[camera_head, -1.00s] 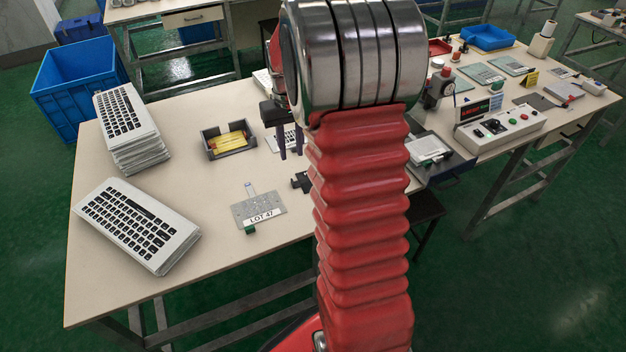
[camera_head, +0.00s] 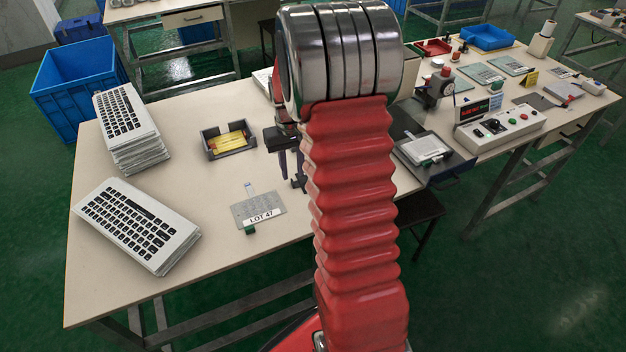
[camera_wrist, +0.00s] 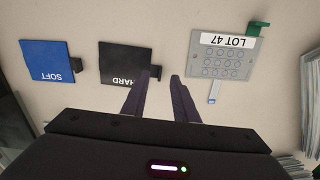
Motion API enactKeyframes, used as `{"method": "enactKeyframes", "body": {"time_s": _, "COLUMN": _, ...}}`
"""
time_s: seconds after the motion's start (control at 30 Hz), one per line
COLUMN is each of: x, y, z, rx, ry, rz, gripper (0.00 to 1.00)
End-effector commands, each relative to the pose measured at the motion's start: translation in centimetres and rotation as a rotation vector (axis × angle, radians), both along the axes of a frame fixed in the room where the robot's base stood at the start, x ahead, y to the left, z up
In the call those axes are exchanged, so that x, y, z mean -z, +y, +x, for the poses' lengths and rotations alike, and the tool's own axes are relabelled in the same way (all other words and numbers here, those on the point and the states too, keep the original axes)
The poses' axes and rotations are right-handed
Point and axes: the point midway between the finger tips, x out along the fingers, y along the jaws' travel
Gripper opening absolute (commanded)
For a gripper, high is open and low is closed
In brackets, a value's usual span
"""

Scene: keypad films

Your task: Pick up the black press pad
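The black press pad (camera_wrist: 124,60), marked HARD, lies flat on the table in the wrist view, with a small dark tab on its right edge. In the head view only a small dark part of it (camera_head: 298,184) shows past my arm and fingers. My gripper (camera_wrist: 163,76) is open and empty. In the head view my gripper (camera_head: 291,174) points down beside my red arm.
A blue pad (camera_wrist: 46,58) marked SOFT lies left of the black pad in the wrist view. The grey LOT 47 plate (camera_wrist: 222,60) lies to the right. Keyboard stacks (camera_head: 140,225) and a dark tray with a yellow item (camera_head: 228,140) stand on the table's left.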

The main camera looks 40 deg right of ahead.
Motion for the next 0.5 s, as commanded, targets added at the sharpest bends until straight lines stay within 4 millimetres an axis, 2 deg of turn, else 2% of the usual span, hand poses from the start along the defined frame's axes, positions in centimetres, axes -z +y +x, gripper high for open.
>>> {"method": "enactKeyframes", "body": {"time_s": 0.3, "x": 4.0, "y": 0.1, "z": -0.1, "rx": 0.000, "ry": 0.002, "rz": 0.001, "gripper": 0.27}}
{"method": "enactKeyframes", "body": {"time_s": 0.5, "x": 4.4, "y": 0.1, "z": 0.0, "rx": -0.001, "ry": 0.001, "rz": 0.000, "gripper": 0.27}}
